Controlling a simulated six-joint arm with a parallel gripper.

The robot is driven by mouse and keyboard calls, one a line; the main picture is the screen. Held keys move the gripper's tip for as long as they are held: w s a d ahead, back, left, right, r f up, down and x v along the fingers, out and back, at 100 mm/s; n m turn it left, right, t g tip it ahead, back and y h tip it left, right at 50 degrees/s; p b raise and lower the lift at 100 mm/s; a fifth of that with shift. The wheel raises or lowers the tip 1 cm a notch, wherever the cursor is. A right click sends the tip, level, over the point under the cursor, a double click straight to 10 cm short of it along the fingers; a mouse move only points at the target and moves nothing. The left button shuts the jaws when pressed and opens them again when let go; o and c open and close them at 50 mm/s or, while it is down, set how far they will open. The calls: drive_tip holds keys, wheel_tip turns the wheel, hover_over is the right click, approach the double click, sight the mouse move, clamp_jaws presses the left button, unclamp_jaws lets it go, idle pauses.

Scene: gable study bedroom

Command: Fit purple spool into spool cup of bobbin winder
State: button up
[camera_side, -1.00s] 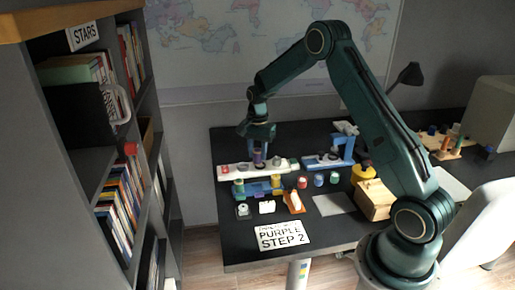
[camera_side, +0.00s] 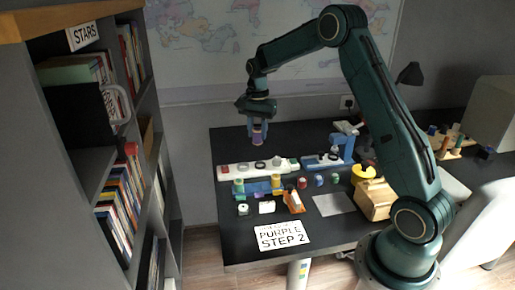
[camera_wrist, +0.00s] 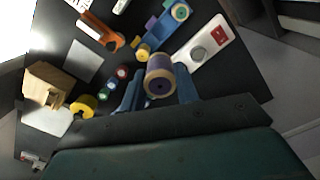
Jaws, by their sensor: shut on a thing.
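My gripper (camera_side: 257,126) is shut on the purple spool (camera_side: 257,137), which hangs upright above the back of the desk. In the wrist view the spool (camera_wrist: 160,84) sits between the blue fingers, its tan end with a dark hole towards the camera. The wrist view shows part of this base (camera_wrist: 213,49) with a grey round fitting and a red patch. The spool is clear of the base. I cannot tell which fitting is the spool cup.
A blue rack (camera_side: 262,187) with coloured spools stands in front of the white base. Several loose spools and an orange item (camera_side: 293,202) lie nearby. A blue stand (camera_side: 346,149), a yellow round item (camera_side: 363,172) and a wooden box (camera_side: 375,200) are to the right. A sign (camera_side: 281,236) lies at the front.

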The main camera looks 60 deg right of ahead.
drive_tip(key=shift+w+d, duration=0.1)
drive_tip(key=shift+w, duration=0.05)
drive_tip(key=w+d+r, duration=0.1)
drive_tip(key=w+d, duration=0.4)
drive_tip(key=w, duration=0.5)
drive_tip(key=shift+w+d+r, duration=0.3)
drive_tip(key=shift+d+r, duration=0.1)
idle(0.4)
wheel_tip(320, 180, down, 20)
drive_tip(key=shift+r, duration=0.1)
idle(1.1)
drive_tip(key=shift+f, duration=0.2)
drive_tip(key=o, duration=1)
drive_tip(key=shift+c, duration=0.2)
